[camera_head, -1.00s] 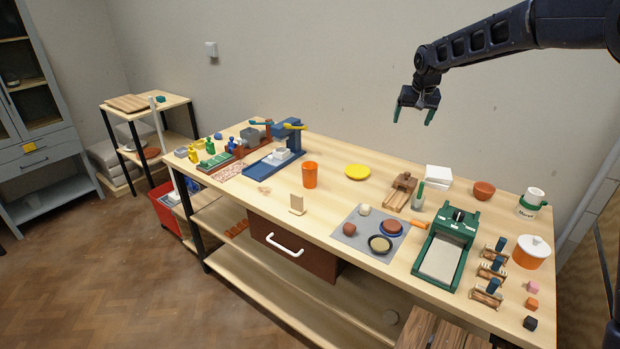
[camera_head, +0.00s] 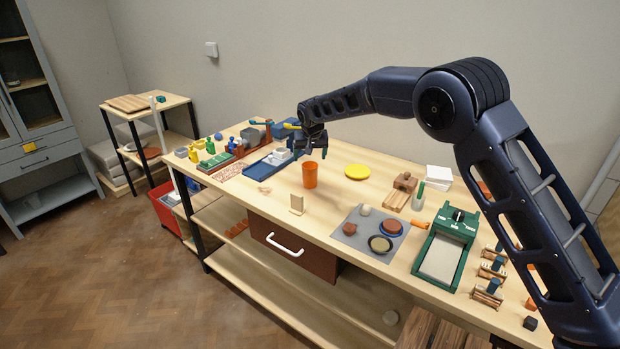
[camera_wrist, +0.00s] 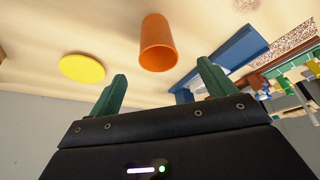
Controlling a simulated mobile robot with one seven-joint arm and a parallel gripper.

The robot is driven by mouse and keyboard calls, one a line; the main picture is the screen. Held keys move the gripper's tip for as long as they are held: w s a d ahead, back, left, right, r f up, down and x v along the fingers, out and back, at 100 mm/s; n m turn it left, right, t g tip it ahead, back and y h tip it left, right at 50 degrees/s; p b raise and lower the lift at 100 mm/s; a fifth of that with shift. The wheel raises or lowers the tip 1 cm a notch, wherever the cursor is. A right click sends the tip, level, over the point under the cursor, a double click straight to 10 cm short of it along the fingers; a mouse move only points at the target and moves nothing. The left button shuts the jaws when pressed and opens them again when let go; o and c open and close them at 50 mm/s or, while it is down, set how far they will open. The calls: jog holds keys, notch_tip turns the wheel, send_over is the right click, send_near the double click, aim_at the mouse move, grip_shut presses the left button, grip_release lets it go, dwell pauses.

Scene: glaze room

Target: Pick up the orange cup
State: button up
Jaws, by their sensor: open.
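The orange cup (camera_head: 310,175) stands upright near the middle of the wooden workbench (camera_head: 342,199). In the wrist view the cup (camera_wrist: 157,45) shows ahead of my gripper, between the lines of its two green fingers and apart from both. My gripper (camera_head: 311,155) hangs above and just behind the cup in the head view. It also shows in the wrist view (camera_wrist: 160,88), with its fingers wide apart and nothing between them.
A grey mat (camera_head: 350,238) with round pieces lies nearer the front right edge.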

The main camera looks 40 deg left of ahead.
aim_at(310, 170)
jog(key=x, duration=1)
jog(key=shift+w+d, duration=0.1)
jog(key=shift+d, duration=0.15)
jog(key=c, duration=1.1)
jog(key=shift+o, duration=0.2)
jog(key=shift+r, duration=0.1)
